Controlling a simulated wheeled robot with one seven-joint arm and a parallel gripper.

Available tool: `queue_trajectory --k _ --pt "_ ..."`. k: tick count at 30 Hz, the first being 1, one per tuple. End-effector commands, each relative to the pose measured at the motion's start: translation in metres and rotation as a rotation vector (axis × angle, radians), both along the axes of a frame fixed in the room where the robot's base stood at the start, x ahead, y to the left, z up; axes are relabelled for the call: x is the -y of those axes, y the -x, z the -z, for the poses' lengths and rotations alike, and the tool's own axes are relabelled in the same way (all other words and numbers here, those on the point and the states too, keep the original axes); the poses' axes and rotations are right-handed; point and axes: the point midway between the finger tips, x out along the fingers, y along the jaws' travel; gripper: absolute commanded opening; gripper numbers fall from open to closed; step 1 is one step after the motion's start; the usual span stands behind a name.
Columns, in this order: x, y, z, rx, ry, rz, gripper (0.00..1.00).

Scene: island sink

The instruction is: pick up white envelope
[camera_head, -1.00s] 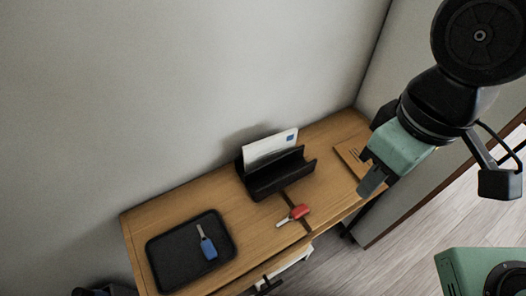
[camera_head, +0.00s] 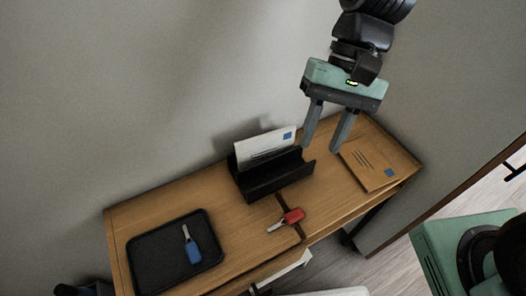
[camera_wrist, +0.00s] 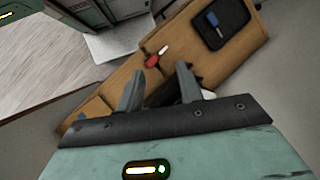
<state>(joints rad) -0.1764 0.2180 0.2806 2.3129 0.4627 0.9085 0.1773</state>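The white envelope (camera_head: 265,145) stands upright in the black letter holder (camera_head: 272,178) on the wooden table, near the wall. A blue stamp shows at its upper right corner. My gripper (camera_head: 321,149) is open and empty, pointing down, just right of the holder and above the table. In the wrist view my gripper's fingers (camera_wrist: 158,82) are spread in front of the dark holder (camera_wrist: 165,93). A small part of the white envelope (camera_wrist: 207,94) shows beside the right finger there; the rest is hidden.
A brown envelope (camera_head: 374,168) lies flat at the table's right end. A red key (camera_head: 292,216) lies in front of the holder. A black tray (camera_head: 150,257) with a blue key (camera_head: 193,250) is at the left. The wall runs close behind the table.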

Motion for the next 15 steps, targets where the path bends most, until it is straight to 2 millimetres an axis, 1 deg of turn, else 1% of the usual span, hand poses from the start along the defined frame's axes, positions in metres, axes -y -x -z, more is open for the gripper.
queue_trajectory --k 1,5,8,9,12,15 --pt "0.0 -0.01 0.012 -0.049 -0.011 0.067 0.36" --pt "0.001 -0.04 0.033 -0.197 -0.051 0.27 0.36" --pt "0.008 -0.076 0.057 -0.353 -0.104 0.479 0.36" --pt "0.012 -0.093 0.067 -0.42 -0.129 0.565 0.36" --pt "0.027 -0.131 0.088 -0.567 -0.197 0.753 0.36" --pt "0.042 -0.159 0.104 -0.674 -0.256 0.884 0.36"
